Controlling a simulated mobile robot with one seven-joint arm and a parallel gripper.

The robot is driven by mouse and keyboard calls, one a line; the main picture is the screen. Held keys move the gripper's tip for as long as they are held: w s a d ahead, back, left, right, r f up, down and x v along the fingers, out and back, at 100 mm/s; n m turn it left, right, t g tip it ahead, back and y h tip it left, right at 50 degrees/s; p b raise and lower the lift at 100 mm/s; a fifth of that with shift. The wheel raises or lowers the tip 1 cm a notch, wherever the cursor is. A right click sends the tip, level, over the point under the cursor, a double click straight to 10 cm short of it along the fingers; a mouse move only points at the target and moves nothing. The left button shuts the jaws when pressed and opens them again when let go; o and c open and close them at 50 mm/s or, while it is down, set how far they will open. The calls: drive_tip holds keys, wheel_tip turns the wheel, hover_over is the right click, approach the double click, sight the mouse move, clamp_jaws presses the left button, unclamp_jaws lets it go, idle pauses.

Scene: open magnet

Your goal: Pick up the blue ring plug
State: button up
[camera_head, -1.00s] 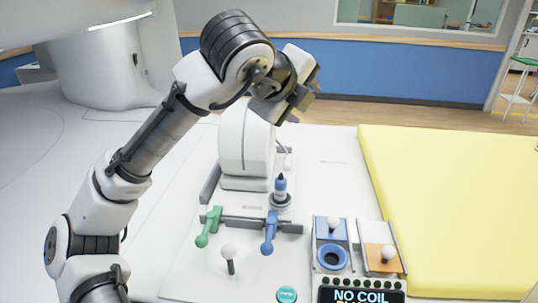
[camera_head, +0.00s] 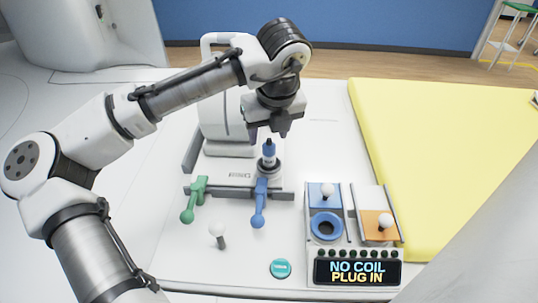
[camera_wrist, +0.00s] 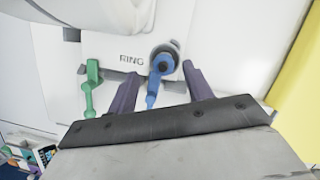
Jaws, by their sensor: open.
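The blue ring plug (camera_head: 269,150) stands upright in a round grey socket at the front of the white coil stand, with a dark top. My gripper (camera_head: 268,131) is above it, pointing down, its open fingers apart and empty. In the wrist view the plug (camera_wrist: 163,62) shows from above between the two purple-grey finger tips (camera_wrist: 161,70). No contact is visible. A blue lever (camera_head: 260,203) sits just in front of the plug.
To the right are a panel with a blue ring socket (camera_head: 326,226), an orange plate (camera_head: 378,227), and a display reading "NO COIL PLUG IN" (camera_head: 357,271). A yellow pad (camera_head: 440,150) lies beyond.

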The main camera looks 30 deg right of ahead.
sight(270, 142)
drive_tip(key=shift+s+p+x, duration=0.15)
drive_tip(key=shift+p+x, duration=0.15)
drive_tip(key=shift+x, duration=1.05)
drive_tip(key=shift+s+p+x, duration=0.1)
drive_tip(key=shift+p+x, duration=0.15)
drive_tip(key=shift+x, duration=1.15)
drive_tip(key=shift+d, duration=0.1)
drive_tip(key=shift+c, duration=0.4)
clamp_jaws()
drive_tip(key=shift+r, duration=0.1)
wheel_tip(270, 142, up, 20)
drive_tip(key=b, duration=0.1)
